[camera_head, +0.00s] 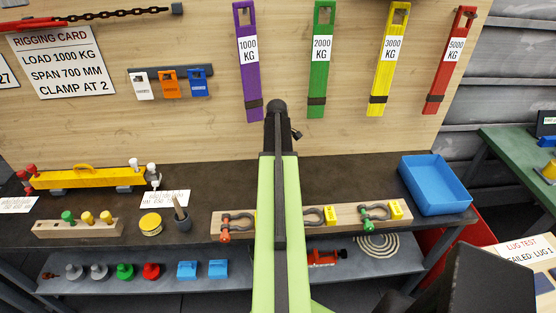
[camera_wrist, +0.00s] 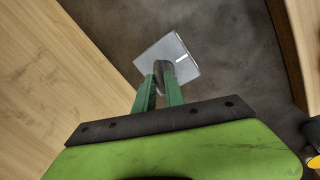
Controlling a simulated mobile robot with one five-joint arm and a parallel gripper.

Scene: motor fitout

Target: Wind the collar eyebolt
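In the wrist view a dark rounded ring, which looks like the eyebolt (camera_wrist: 163,72), stands over a pale grey square plate (camera_wrist: 186,52) with a white line on it. My gripper (camera_wrist: 160,85) has its two green fingers close together, one on each side of the ring, and seems shut on it. The lower part of the eyebolt and any collar are hidden or too small to tell. In the head view my arm hides the gripper and the eyebolt.
The dark bench (camera_head: 340,180) carries a wooden block (camera_head: 243,216) with shackles, a yellow beam (camera_head: 88,178), a peg block (camera_head: 75,229), a yellow tin (camera_head: 151,224), a dark cup (camera_head: 182,222) and a blue bin (camera_head: 434,184). Coloured slings hang on the wooden back wall.

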